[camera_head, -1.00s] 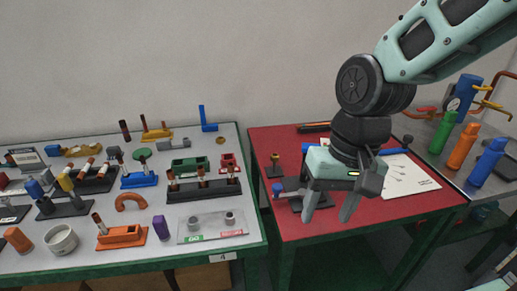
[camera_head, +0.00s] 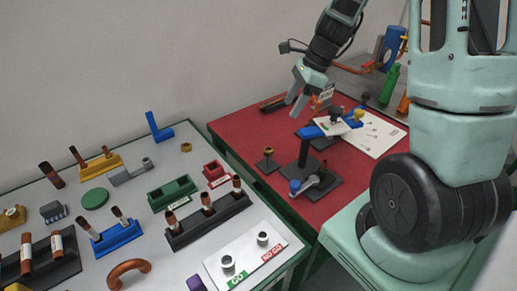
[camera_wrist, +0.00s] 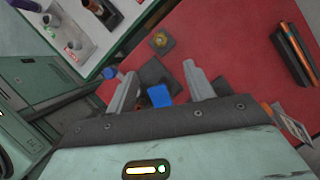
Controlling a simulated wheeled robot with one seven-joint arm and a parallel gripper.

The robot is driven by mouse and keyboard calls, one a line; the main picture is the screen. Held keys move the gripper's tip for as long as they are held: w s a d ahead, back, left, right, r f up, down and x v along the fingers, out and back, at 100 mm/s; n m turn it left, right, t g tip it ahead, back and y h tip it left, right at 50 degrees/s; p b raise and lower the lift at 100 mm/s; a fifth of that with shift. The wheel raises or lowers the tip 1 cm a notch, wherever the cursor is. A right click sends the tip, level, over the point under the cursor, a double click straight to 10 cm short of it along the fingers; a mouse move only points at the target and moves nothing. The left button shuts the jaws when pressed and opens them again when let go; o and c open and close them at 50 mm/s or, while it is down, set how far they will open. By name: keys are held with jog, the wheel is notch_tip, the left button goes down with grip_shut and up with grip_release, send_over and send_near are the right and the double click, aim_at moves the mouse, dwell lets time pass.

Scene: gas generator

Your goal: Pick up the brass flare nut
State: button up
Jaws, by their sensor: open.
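A small brass piece (camera_head: 267,151) sits on top of a dark stand on the red table; it looks like the flare nut. It also shows from above in the wrist view (camera_wrist: 160,40), beyond the fingertips. A second small brass ring (camera_head: 186,147) lies on the grey table's back right part, and I cannot tell for certain which is the nut. My gripper (camera_head: 293,108) is open and empty, pointing down above the red table's back part. In the wrist view its fingers (camera_wrist: 160,74) are apart and touch nothing visible.
A dark stand with a blue bar (camera_head: 312,131) rises from the red table (camera_head: 240,128), and its blue part lies between the fingers in the wrist view. A blue-knobbed fixture (camera_head: 295,187) stands at the front. A white sheet (camera_head: 375,137) lies at right.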

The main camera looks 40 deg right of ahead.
aim_at(267, 151)
jog(key=x, duration=1.6)
jog(key=shift+s, duration=0.1)
jog(key=c, duration=0.8)
